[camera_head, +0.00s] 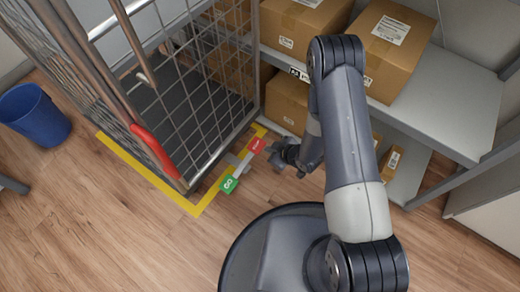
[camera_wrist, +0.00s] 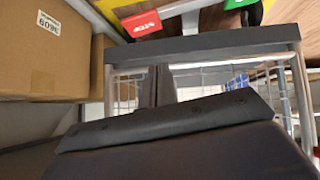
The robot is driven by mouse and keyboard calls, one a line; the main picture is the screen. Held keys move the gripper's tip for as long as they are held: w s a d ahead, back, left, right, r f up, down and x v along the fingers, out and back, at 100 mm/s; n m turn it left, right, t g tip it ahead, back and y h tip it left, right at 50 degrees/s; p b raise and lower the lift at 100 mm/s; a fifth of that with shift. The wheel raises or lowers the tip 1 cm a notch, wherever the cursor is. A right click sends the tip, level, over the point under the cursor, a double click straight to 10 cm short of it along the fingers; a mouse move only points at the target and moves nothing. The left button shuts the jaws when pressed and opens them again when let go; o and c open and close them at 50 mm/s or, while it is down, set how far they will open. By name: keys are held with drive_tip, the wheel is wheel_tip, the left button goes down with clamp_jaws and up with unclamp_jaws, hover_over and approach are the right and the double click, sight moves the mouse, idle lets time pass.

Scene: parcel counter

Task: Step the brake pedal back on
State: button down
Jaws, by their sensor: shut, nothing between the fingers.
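The roll cage (camera_head: 215,110) stands on the left of the head view. Its brake pedal has a red end (camera_head: 257,145) and a green end (camera_head: 228,184) marked GO, both outside the cage's lower edge. In the wrist view the red end (camera_wrist: 142,24) and part of the green end (camera_wrist: 237,3) show at the top. I cannot tell which end is pressed down. My gripper (camera_head: 276,153) is low, just right of the red end, shut and empty. I cannot tell if it touches the pedal.
Yellow floor tape (camera_head: 205,200) runs around the cage. A grey shelf (camera_head: 440,90) with cardboard boxes (camera_head: 388,45) stands close behind and right of my arm. A blue bin (camera_head: 35,115) stands at far left. The wooden floor at the lower left is clear.

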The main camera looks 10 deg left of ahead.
drive_tip(key=b, duration=0.4)
hover_over(253, 150)
drive_tip(key=s+d, duration=0.2)
wheel_tip(253, 150, down, 8)
wheel_tip(253, 150, down, 2)
drive_tip(key=shift+w+d+f+b, duration=0.1)
drive_tip(key=shift+w+d+b, duration=0.05)
drive_tip(key=shift+b, duration=0.6)
drive_tip(key=shift+w+f, duration=0.1)
drive_tip(key=shift+f, duration=0.3)
